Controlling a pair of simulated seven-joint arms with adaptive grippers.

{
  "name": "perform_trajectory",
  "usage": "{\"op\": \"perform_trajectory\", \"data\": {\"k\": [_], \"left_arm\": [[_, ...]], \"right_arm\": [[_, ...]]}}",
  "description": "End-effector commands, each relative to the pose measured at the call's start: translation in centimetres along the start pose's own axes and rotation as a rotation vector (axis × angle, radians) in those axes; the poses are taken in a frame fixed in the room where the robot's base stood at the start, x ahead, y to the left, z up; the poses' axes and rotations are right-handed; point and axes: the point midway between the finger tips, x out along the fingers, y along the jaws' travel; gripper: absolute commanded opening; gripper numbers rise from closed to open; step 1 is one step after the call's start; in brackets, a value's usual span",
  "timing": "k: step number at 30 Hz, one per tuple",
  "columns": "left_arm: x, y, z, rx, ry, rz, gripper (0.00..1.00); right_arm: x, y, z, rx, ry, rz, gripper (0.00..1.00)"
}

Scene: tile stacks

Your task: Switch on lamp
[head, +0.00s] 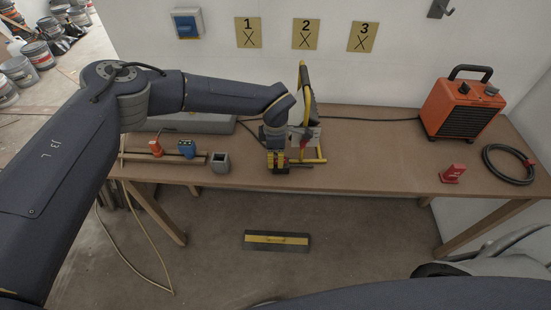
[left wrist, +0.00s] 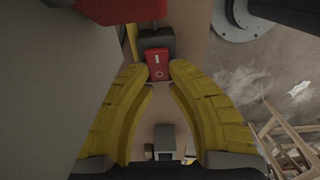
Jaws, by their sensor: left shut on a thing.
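A work lamp with a yellow and black frame (head: 307,112) stands on the workbench near the wall, behind my left gripper. My left gripper (head: 277,166) is low over the bench in front of the lamp and partly hides it. In the left wrist view, its yellow fingers close in on a small red block with a white ring mark (left wrist: 157,62), which looks like a switch. The fingertips are at its two sides, and the gripper is shut on it. I cannot tell whether the lamp is lit. My right gripper is not in view.
On the workbench (head: 385,165) are an orange heater (head: 461,108), a red block (head: 453,173), a black cable coil (head: 509,164), a grey cup (head: 220,162) and orange and blue connectors (head: 186,149).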

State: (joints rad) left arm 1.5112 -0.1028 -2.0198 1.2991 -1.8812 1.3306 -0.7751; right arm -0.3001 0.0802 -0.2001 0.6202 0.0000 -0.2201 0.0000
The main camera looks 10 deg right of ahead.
Motion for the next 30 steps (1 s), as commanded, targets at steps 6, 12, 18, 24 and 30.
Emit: {"op": "perform_trajectory", "data": {"k": [6, 12, 18, 24, 30], "left_arm": [[0.15, -0.1, 0.07, 0.002, 0.02, -0.002, 0.0], [0.06, -0.11, 0.28, 0.004, 0.098, -0.002, 0.0], [0.0, -0.08, 0.16, 0.001, 0.126, -0.002, 0.0], [0.01, -0.09, 0.17, 0.001, 0.126, -0.002, 0.25], [-0.06, -0.05, 0.18, 0.0, 0.125, -0.001, 0.44]], "right_arm": [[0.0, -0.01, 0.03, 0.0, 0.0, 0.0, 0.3], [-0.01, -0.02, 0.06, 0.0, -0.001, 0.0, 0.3], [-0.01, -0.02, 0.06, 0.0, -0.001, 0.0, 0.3], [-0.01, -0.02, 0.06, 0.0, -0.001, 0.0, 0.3], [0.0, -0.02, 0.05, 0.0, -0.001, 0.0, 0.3]]}}
